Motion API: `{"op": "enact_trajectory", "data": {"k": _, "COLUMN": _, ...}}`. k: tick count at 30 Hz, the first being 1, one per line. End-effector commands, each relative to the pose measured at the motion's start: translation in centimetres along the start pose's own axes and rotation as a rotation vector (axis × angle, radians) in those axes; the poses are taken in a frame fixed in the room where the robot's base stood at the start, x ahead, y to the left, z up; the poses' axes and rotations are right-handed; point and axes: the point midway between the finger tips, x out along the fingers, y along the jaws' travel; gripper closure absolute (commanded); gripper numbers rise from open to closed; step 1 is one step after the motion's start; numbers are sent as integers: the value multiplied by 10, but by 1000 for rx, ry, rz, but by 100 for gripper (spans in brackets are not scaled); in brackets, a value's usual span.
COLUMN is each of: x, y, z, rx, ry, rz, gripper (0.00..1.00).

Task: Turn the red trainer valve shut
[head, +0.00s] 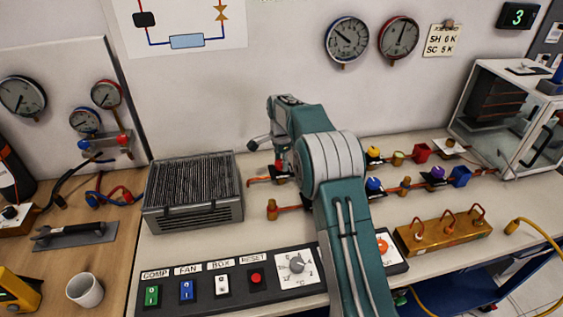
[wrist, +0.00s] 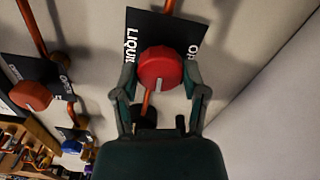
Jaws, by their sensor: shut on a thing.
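A round red valve knob (wrist: 160,66) with a short white mark on its near edge sits on a black plate (wrist: 143,22) in the wrist view. The plate's lettering is partly covered; "LIQUI" shows at left. My gripper (wrist: 161,82) has one finger on each side of the knob and is shut on it. In the head view my arm hides most of the gripper and the held knob. A small red part (head: 279,165) shows just beside my wrist there, on a copper pipe; I cannot tell if it is the same knob.
Another orange-red knob (wrist: 31,95) and a blue knob (wrist: 72,147) stand to the left in the wrist view. A finned grey unit (head: 193,200) is left of my arm, a switch panel (head: 215,287) in front. Coloured valves and a glass-sided box (head: 497,115) are to the right.

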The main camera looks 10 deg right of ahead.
Motion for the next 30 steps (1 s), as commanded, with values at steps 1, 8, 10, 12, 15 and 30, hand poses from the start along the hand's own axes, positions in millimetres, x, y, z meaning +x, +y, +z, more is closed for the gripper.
{"op": "enact_trajectory", "data": {"k": 1, "x": 4, "y": 0, "z": 2, "rx": 21, "ry": -4, "rz": 4, "gripper": 91}}
{"op": "enact_trajectory", "data": {"k": 8, "x": 3, "y": 0, "z": 2, "rx": 102, "ry": -4, "rz": 3, "gripper": 91}}
{"op": "enact_trajectory", "data": {"k": 10, "x": 3, "y": 0, "z": 2, "rx": 115, "ry": -3, "rz": 3, "gripper": 91}}
{"op": "enact_trajectory", "data": {"k": 12, "x": 3, "y": 0, "z": 2, "rx": 123, "ry": -3, "rz": 3, "gripper": 91}}
{"op": "enact_trajectory", "data": {"k": 15, "x": 3, "y": 0, "z": 2, "rx": 129, "ry": -3, "rz": 2, "gripper": 91}}
{"op": "enact_trajectory", "data": {"k": 30, "x": 1, "y": 0, "z": 2, "rx": 129, "ry": -2, "rz": -1, "gripper": 9}}
